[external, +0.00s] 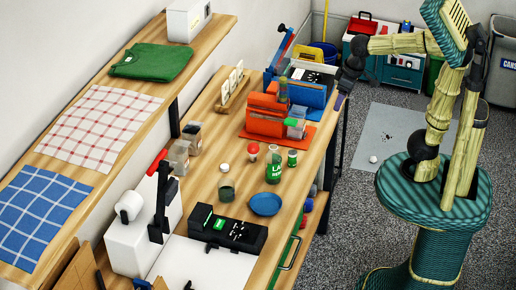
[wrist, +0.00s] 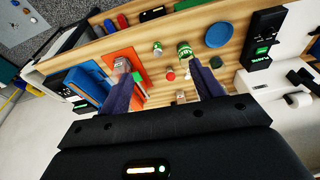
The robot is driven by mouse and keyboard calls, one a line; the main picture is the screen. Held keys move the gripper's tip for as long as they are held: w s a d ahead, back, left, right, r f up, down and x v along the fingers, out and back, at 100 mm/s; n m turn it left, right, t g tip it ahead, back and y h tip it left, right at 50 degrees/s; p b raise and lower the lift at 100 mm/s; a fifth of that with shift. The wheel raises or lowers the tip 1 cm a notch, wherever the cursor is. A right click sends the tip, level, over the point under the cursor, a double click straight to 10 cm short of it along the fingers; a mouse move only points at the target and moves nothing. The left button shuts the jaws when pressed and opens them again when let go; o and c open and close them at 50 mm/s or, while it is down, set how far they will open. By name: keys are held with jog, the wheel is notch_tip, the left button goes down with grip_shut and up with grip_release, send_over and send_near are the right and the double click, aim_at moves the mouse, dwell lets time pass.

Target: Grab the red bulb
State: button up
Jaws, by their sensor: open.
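A small round red top on a pale base, which looks like the red bulb (external: 253,148), stands on the wooden bench beside a green-labelled jar (external: 273,167). The bulb also shows in the wrist view (wrist: 170,75), between my fingers in the picture but well beyond them. My gripper (wrist: 160,65) is open and empty, with its two dark purple fingers spread wide. In the external view my gripper (external: 342,94) hangs high near the far right end of the bench, apart from the bulb.
Near the bulb stand a small green can (external: 292,158), a white ball (external: 224,168), a dark cup (external: 227,193) and a blue plate (external: 265,204). An orange machine (external: 264,124) stands beyond. A shelf (external: 112,70) overhangs the left.

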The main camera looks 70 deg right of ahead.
jog(key=w+a+f+m+t+y+b, duration=0.1)
jog(key=w+a+f+m, duration=0.1)
jog(key=w+m, duration=0.3)
jog(key=w+a+f+m+t, duration=0.1)
jog(key=w+f+m, duration=0.2)
jog(key=w, duration=0.4)
notch_tip(320, 180, up, 5)
jog(key=m+t+y+b, duration=0.25)
jog(key=m+t, duration=0.55)
jog(key=m, duration=1.6)
send_over(257, 145)
jog(key=shift+y, duration=0.35)
notch_tip(257, 145, down, 22)
jog(key=shift+d+f, duration=0.1)
jog(key=shift+d, duration=0.05)
jog(key=shift+f, duration=0.1)
jog(key=shift+f, duration=1.65)
jog(key=shift+f, duration=0.1)
